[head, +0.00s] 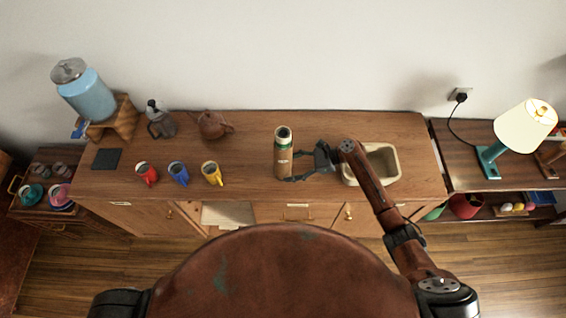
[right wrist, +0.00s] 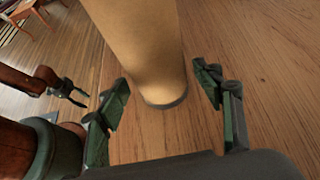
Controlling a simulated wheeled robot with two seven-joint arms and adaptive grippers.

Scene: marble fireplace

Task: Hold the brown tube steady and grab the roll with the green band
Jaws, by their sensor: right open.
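The brown tube (head: 281,165) stands upright on the wooden cabinet top, left of the cream bin. My right gripper (head: 296,166) is open at the tube's right side, low down. In the right wrist view the tube's tan lower body (right wrist: 145,45) stands between the two spread fingers (right wrist: 165,100), with gaps on both sides. My left gripper (right wrist: 80,95) shows small in the right wrist view, fingers apart and empty, away from the cabinet top.
A cream bin (head: 394,160) stands right of the tube. Red (head: 147,174), blue (head: 178,173) and yellow (head: 212,173) mugs stand to its left. A teapot (head: 213,125), a French press (head: 160,122) and a blue dispenser (head: 88,97) are farther left. A lamp (head: 524,127) stands far right.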

